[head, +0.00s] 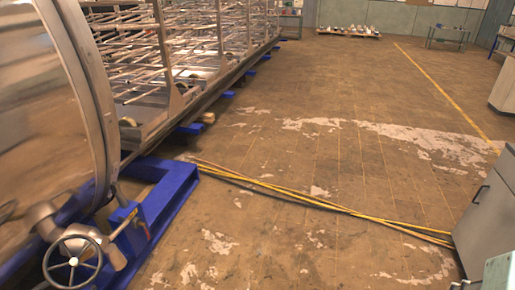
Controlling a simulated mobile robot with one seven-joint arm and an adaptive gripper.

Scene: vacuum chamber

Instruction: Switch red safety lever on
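I cannot make out a red safety lever for certain in the head view. A tiny reddish spot shows on the blue support frame (168,205) at the lower left, too small to identify. My gripper is not in view.
A large metal chamber (85,75) stands at the left, with a handwheel (73,262) low beside it. Behind it is a long rack of metal rods (170,50). Yellow cables (330,205) cross the floor to a grey cabinet (487,215) at the right. The middle floor is otherwise open.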

